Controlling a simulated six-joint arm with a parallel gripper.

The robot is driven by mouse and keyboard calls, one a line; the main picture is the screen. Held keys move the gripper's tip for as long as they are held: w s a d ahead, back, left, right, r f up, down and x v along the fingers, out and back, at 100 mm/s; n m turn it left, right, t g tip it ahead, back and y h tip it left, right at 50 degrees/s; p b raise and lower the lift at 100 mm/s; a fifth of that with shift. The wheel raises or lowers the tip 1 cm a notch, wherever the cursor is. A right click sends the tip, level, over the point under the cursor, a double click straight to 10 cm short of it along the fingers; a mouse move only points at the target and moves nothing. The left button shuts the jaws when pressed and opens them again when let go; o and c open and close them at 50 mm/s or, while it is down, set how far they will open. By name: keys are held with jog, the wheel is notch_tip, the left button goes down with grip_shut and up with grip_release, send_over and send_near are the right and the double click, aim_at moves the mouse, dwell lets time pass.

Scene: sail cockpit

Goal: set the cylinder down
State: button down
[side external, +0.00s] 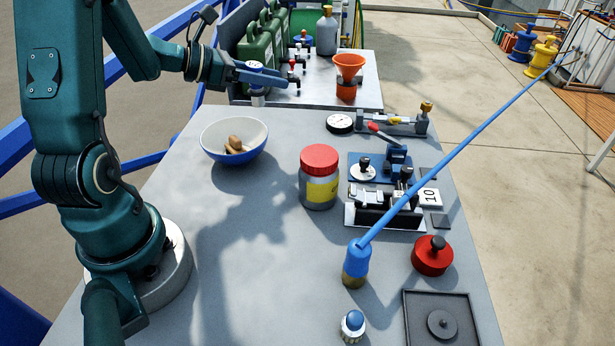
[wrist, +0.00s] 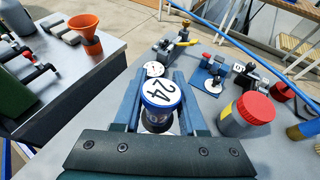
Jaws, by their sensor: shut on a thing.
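The cylinder (wrist: 162,112) has a blue-rimmed white top marked 24 and sits between the two blue fingers of my gripper (wrist: 159,78) in the wrist view. In the side view the cylinder (side external: 256,90) is held by my gripper (side external: 262,77) near the far left end of the grey table (side external: 215,285). It looks upright and raised above the table, near the gap to the bench behind. Its lower part is partly hidden by the fingers and gripper body.
A bowl (side external: 218,155) with brown items and a red-lidded jar (side external: 320,185) stand on the table. Fixtures and a dial gauge (side external: 340,123) line the right side. A blue rod (side external: 460,140) slants across. The bench behind carries an orange funnel (side external: 348,75).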

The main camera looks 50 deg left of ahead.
jog(key=s+d+r+m+g+h, duration=0.1)
jog(key=d+m+g+h, duration=0.2)
jog(key=d+m, duration=0.1)
jog(key=s+d+r+m+g+h, duration=0.1)
jog(key=d+m+g+h, duration=0.2)
jog(key=d, duration=0.4)
jog(key=s+d+r+m+g+h, duration=0.1)
jog(key=s+d+m+g+h, duration=0.1)
jog(key=d+m+g+h, duration=0.1)
jog(key=shift+d+r+m, duration=0.15)
jog(key=shift+d+m, duration=0.75)
jog(key=shift+d, duration=0.45)
jog(key=s+d+f+m+g+y, duration=0.1)
jog(key=s+d+f+m+g, duration=0.2)
jog(key=s+d+m+g, duration=0.1)
jog(key=s+d+f+m+g+y, duration=0.1)
jog(key=s+d+f+m+g, duration=0.2)
jog(key=s+d, duration=0.4)
jog(key=s+d+f+m+g+y, duration=0.1)
jog(key=s+d+f+m+g, duration=0.3)
jog(key=s+d+m+g, duration=0.1)
jog(key=shift+s+d+g, duration=0.7)
jog(key=shift+s+d, duration=0.05)
jog(key=shift+s, duration=0.15)
jog(key=shift+f, duration=2.05)
